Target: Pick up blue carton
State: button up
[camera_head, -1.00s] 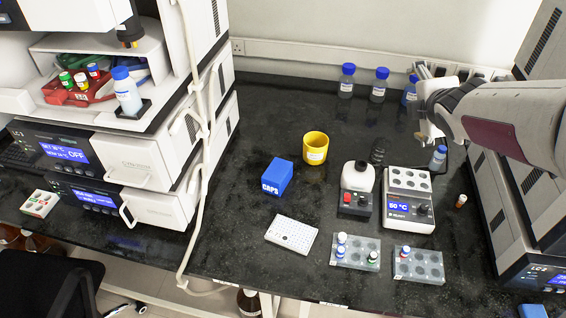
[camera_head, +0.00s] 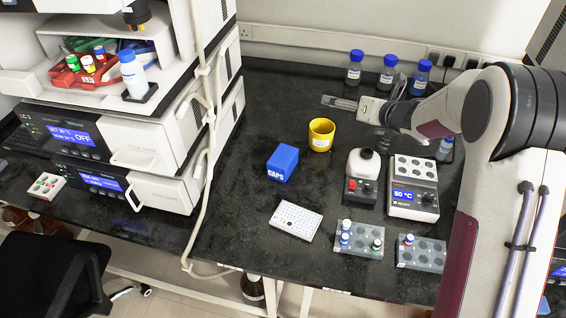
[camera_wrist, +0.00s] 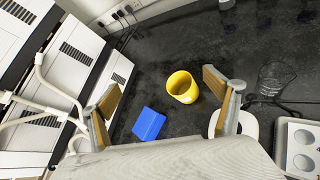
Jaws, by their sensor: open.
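The blue carton (camera_head: 283,163), with white "CAPS" lettering on its front, stands on the black bench left of the yellow cup. It also shows in the wrist view (camera_wrist: 149,124), below and between the open fingers, nearer the left one. My gripper (camera_head: 340,102) is open and empty, above the back of the bench, behind and to the right of the carton. In the wrist view my gripper (camera_wrist: 168,92) shows two tan-padded fingers spread wide. Nothing is between the pads; the carton is apart from them.
A yellow cup (camera_head: 321,134) stands close to the carton's right. A white perforated rack (camera_head: 297,221) lies in front. A white-topped mixer (camera_head: 362,172) and a heating block (camera_head: 413,190) stand to the right. Blue-capped bottles (camera_head: 387,74) line the back wall. White instruments (camera_head: 150,170) bound the left side.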

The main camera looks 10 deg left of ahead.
jog(key=s+a+f+n+g+y, duration=0.3)
jog(key=a+f+n, duration=0.35)
jog(key=f, duration=0.35)
jog(key=n+g+y, duration=0.2)
jog(key=n+g, duration=0.2)
jog(key=n, duration=0.2)
send_near(283, 159)
jog(key=shift+w+a+f, duration=0.3)
jog(key=shift+a+f, duration=0.3)
jog(key=shift+w+a+f, duration=0.3)
jog(key=shift+a+f, duration=0.3)
jog(key=shift+a, duration=0.05)
jog(key=shift+a, duration=0.1)
jog(key=shift+x, duration=1.2)
jog(key=shift+w, duration=0.15)
jog(key=shift+x, duration=2.55)
jog(key=shift+w+f, duration=0.1)
jog(key=shift+w, duration=0.05)
jog(key=c, duration=1.3)
